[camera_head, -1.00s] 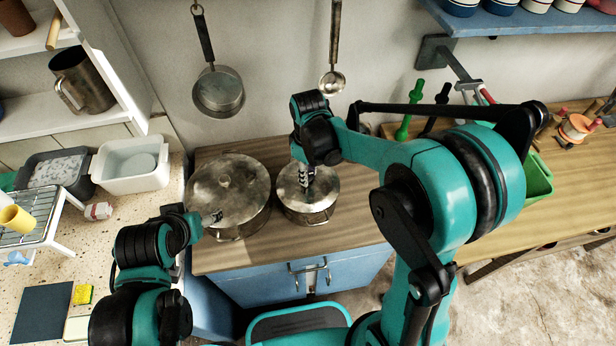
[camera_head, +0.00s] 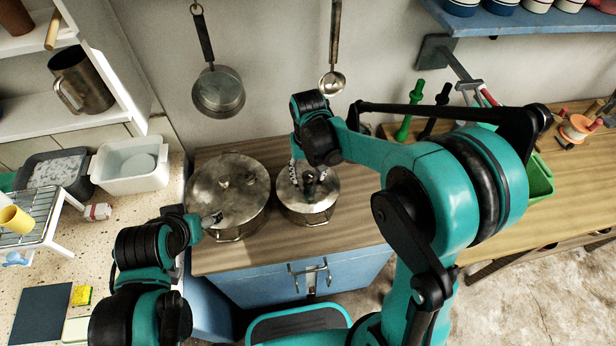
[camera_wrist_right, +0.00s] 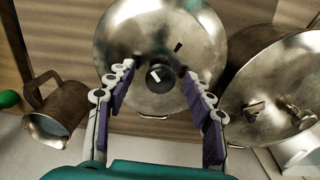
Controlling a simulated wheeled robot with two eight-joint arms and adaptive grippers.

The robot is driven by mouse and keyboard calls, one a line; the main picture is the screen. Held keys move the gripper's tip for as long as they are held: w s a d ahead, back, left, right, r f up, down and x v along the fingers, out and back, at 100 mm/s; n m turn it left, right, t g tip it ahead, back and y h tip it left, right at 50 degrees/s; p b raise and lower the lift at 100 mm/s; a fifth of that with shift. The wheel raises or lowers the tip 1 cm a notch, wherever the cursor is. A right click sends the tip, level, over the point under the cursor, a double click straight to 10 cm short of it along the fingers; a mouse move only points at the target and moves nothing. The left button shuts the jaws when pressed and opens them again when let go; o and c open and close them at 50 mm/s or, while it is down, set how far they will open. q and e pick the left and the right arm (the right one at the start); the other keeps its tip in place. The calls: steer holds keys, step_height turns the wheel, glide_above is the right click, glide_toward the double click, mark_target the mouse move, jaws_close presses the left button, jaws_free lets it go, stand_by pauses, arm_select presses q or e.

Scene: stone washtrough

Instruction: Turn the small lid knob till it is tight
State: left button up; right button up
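The small pot (camera_head: 307,214) stands on the wooden counter with its metal lid (camera_wrist_right: 125,35) on. The small lid knob (camera_wrist_right: 160,77) is dark with a white mark, at the lid's middle; a dark slot (camera_wrist_right: 178,47) shows beside it on the lid. My right gripper (camera_wrist_right: 158,72) is open over the lid, one finger on each side of the knob, with gaps visible on both sides. In the head view the right gripper (camera_head: 309,178) is above the small pot. My left gripper (camera_head: 213,218) is by the large pot's front edge; its fingers are too small to read.
The large lidded pot (camera_head: 228,190) stands close beside the small one; it also shows in the wrist view (camera_wrist_right: 280,75). A metal mug (camera_wrist_right: 55,115) is on the small pot's other side. A pan (camera_head: 218,92) and a ladle (camera_head: 332,82) hang on the wall behind.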

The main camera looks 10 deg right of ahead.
stand_by(0.3)
steer(key=n, duration=0.3)
steer(key=shift+n, duration=0.4)
steer(key=n, duration=0.4)
steer(key=shift+n, duration=0.4)
steer(key=n, duration=0.7)
